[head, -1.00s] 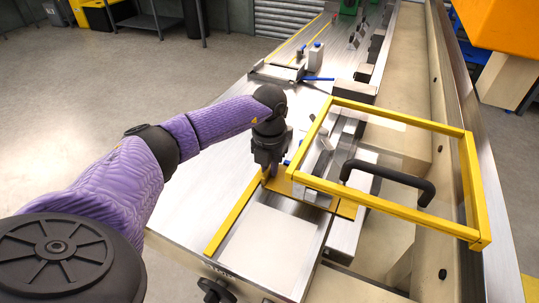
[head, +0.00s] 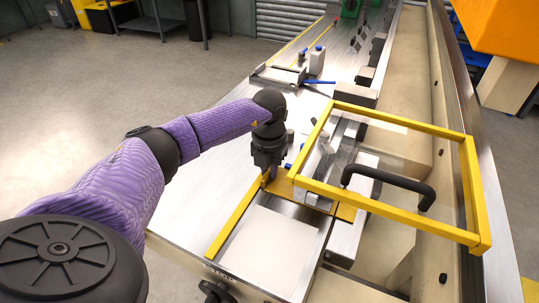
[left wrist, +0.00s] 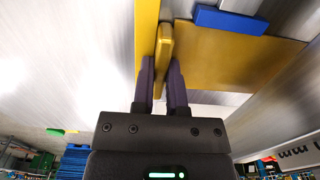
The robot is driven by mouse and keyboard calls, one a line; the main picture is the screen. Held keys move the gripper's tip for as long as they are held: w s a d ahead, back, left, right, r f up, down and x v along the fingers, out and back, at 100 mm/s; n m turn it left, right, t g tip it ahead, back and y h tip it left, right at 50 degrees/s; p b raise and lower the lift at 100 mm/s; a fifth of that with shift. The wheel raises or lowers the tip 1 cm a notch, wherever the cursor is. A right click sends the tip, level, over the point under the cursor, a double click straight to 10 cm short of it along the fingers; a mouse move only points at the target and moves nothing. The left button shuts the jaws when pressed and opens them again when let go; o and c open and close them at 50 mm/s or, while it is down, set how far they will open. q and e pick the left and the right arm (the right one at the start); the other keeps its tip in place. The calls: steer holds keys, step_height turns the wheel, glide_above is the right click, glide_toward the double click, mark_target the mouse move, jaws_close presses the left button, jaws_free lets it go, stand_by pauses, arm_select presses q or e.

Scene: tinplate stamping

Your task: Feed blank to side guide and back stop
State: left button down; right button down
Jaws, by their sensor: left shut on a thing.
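My left gripper (head: 267,180) is shut on a small upright gold tab (left wrist: 164,45) at the edge of a flat gold sheet, which I take as the blank (left wrist: 225,60). The blank (head: 345,212) lies on the bed, partly under the yellow frame. The side guide, a long yellow strip (head: 236,214), runs along the left; it also shows in the left wrist view (left wrist: 146,35). The tab is close beside it; I cannot tell if they touch. A blue block (left wrist: 230,19) is at the blank's far edge, possibly the back stop. My right gripper is out of view.
A yellow guard frame (head: 390,112) with a black handle (head: 390,180) stands over the bed, just right of my gripper. A pale square plate (head: 270,245) lies in front. The bed's left side is clear.

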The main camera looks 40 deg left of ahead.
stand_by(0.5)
arm_select(q)
steer(key=c, duration=0.6)
jaws_free()
step_height(320, 180, up, 10)
steer(key=shift+f+p, duration=0.1)
steer(key=shift+p, duration=1.15)
